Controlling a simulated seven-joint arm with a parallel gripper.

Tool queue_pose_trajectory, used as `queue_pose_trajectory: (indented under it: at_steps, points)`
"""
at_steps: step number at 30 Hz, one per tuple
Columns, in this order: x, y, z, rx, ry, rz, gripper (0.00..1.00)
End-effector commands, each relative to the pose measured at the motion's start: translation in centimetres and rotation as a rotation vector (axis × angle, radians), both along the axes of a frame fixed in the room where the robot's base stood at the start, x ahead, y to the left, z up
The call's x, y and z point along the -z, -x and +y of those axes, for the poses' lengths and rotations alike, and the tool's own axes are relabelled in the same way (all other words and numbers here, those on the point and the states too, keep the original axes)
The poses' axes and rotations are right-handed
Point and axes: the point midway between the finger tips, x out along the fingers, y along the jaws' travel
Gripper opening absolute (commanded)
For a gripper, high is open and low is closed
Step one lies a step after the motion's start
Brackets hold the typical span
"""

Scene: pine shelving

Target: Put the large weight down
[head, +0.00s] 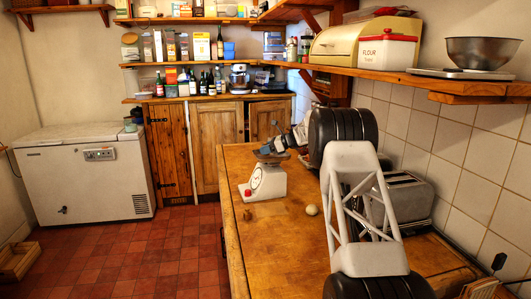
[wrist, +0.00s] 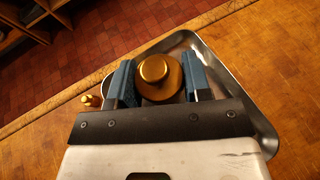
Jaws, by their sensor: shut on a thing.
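The large weight (wrist: 158,72) is brass-coloured and round with a knob on top. It sits between the two blue fingers of my gripper (wrist: 160,78), which is shut on it. Below it in the wrist view is a metal scale pan (wrist: 260,132). I cannot tell whether the weight touches the pan. In the head view my gripper (head: 274,146) is just over the white kitchen scale (head: 267,182), and the weight cannot be made out there. A small brass weight (wrist: 92,101) stands on the wooden counter; it also shows in the head view (head: 248,214).
The wooden counter (head: 280,255) has free room in front of the scale. A small pale round object (head: 312,209) lies right of the scale. A toaster (head: 405,200) stands by the tiled wall. A shelf (head: 400,76) with a bread bin and flour tin hangs above.

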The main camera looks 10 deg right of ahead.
Motion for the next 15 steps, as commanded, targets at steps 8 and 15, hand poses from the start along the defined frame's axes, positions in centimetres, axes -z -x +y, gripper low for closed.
queue_pose_trajectory:
  at_steps: [8,15]
  points:
    - [1.21,0.01,0.00,0.000,-0.001,-0.001,0.04]
    - [1.26,0.01,0.00,0.000,-0.001,-0.001,0.04]
